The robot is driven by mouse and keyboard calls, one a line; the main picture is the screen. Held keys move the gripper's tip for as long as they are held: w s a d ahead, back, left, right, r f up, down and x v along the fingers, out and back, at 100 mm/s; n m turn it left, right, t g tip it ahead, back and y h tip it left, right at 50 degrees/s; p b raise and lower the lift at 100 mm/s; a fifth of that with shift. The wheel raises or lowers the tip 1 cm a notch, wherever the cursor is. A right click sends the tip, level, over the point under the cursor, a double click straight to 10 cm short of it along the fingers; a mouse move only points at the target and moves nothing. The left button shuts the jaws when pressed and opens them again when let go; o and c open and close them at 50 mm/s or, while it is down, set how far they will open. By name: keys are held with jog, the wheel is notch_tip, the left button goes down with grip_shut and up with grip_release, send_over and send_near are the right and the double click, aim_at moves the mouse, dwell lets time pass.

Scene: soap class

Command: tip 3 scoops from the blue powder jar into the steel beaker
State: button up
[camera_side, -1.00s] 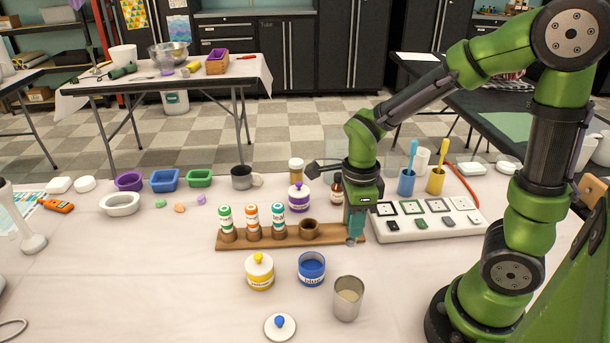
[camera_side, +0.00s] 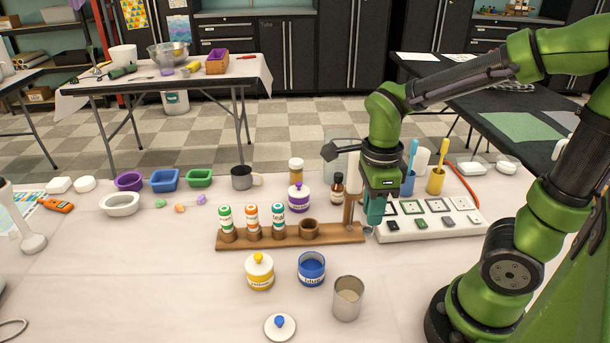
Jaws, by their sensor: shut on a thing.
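The blue powder jar (camera_side: 312,275) stands open on the table, with blue powder visible inside. Its white lid with a blue knob (camera_side: 280,327) lies in front of it to the left. The steel beaker (camera_side: 347,306) stands upright to the right of the jar; its inside looks pale. My gripper (camera_side: 373,222) points down just right of the wooden rack's post, behind and to the right of the jar and beaker. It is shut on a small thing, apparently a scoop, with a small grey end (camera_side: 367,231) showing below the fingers. Most of it is hidden.
The wooden rack (camera_side: 265,241) holds three labelled bottles and has an upright post (camera_side: 348,208). A lidded yellow jar (camera_side: 259,272) stands left of the blue jar. A white panel (camera_side: 440,231) lies right of my gripper. The front left of the table is mostly clear.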

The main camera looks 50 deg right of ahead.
jog(key=shift+a+f, duration=0.1)
jog(key=shift+a, duration=0.15)
jog(key=w+a+f, duration=0.1)
jog(key=w+a, duration=0.7)
jog(key=shift+s+f, duration=0.2)
jog(key=shift+f, duration=4.3)
jog(key=shift+r, duration=0.1)
notch_tip(320, 180, up, 9)
